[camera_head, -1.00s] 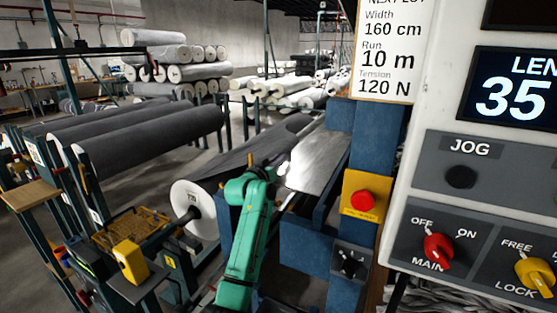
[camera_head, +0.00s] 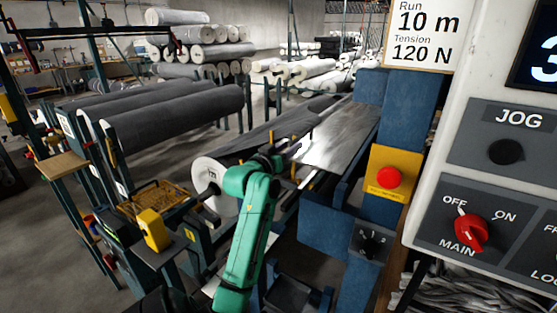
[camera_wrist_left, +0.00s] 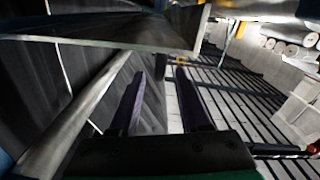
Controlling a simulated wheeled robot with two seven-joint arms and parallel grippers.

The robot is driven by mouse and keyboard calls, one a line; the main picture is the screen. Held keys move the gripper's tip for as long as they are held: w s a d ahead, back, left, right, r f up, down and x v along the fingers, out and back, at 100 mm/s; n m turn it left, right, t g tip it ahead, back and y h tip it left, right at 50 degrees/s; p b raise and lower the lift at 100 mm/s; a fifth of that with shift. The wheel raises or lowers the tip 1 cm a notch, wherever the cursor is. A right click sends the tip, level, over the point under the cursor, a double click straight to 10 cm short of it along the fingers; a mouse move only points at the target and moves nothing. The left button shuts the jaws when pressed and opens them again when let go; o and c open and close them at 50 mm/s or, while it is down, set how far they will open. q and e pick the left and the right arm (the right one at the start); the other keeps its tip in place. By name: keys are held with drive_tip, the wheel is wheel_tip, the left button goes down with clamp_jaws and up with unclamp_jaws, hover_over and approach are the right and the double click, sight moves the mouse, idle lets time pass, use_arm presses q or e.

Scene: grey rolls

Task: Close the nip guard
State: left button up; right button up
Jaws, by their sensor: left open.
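A shiny grey panel (camera_head: 335,135), which looks like the nip guard, slopes beside the blue machine frame in the head view. Its grey plate and edge seem to cross the top of the left wrist view (camera_wrist_left: 120,28). My left gripper (camera_head: 296,150) is small and partly hidden by its green arm, close to the panel's near left side. In the left wrist view its two dark fingers (camera_wrist_left: 160,88) stand apart with nothing between them, just below the plate's edge. I cannot tell whether they touch it. A metal bar (camera_wrist_left: 80,115) runs left of the fingers. My right gripper is out of view.
A control panel (camera_head: 475,190) fills the right side. A red button on a yellow box (camera_head: 388,178) sits on the blue post. A white roll end (camera_head: 213,187) lies left of my arm, with dark rolls (camera_head: 175,120) behind.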

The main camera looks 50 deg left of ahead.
use_arm(q)
drive_tip(key=b+v, duration=0.1)
drive_tip(key=v, duration=0.5)
drive_tip(key=shift+s, duration=0.2)
drive_tip(key=shift+d+f, duration=0.1)
